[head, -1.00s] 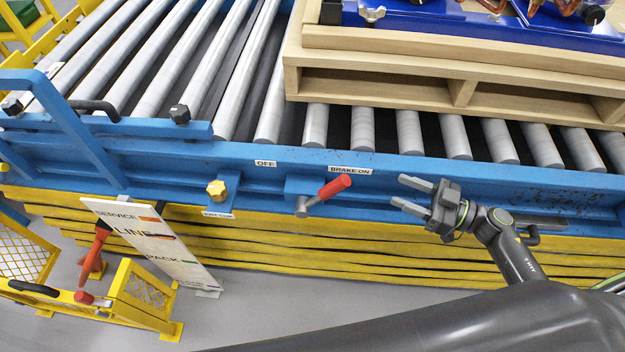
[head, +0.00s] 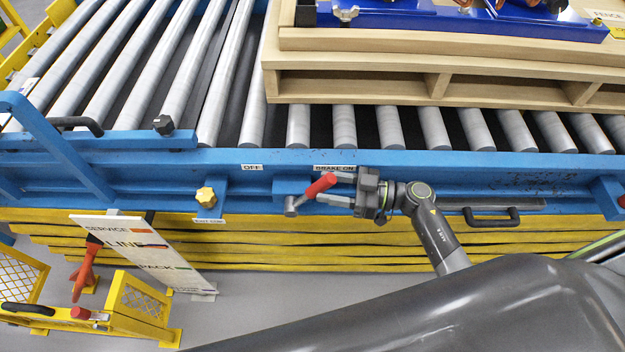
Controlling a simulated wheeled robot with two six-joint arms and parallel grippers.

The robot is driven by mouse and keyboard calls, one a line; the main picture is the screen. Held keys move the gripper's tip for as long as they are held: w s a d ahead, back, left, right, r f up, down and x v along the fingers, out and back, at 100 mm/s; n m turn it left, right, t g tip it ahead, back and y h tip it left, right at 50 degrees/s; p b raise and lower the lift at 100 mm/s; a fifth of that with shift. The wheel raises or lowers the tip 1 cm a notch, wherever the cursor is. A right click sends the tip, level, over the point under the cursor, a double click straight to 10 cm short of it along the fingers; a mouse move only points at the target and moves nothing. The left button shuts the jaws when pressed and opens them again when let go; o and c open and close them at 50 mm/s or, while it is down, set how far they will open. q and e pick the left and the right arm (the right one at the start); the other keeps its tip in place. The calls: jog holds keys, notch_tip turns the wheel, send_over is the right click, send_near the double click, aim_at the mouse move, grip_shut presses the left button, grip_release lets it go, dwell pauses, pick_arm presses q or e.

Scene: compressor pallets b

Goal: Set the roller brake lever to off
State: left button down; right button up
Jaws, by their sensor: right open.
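The roller brake lever (head: 320,186) has a red grip on a grey pivot. It is mounted on the blue conveyor side rail and tilts up to the right, towards the "BRAKE ON" label (head: 334,168). The "OFF" label (head: 252,167) is on the rail to the left of the pivot. My right gripper (head: 335,187) is open at the lever, with one finger above and one below the red grip's right end. Whether the fingers touch the grip I cannot tell. My left gripper is not in view.
A wooden pallet (head: 350,87) with blue equipment rests on the rollers at the top right. A yellow knob (head: 205,197) sits left of the lever. A white service sign (head: 140,250) and yellow guard frame (head: 143,302) stand at the lower left. A black handle (head: 492,218) is at the right.

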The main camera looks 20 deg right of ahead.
aim_at(313, 185)
jog(key=shift+x, duration=2.2)
jog(key=shift+c, duration=0.2)
grip_shut()
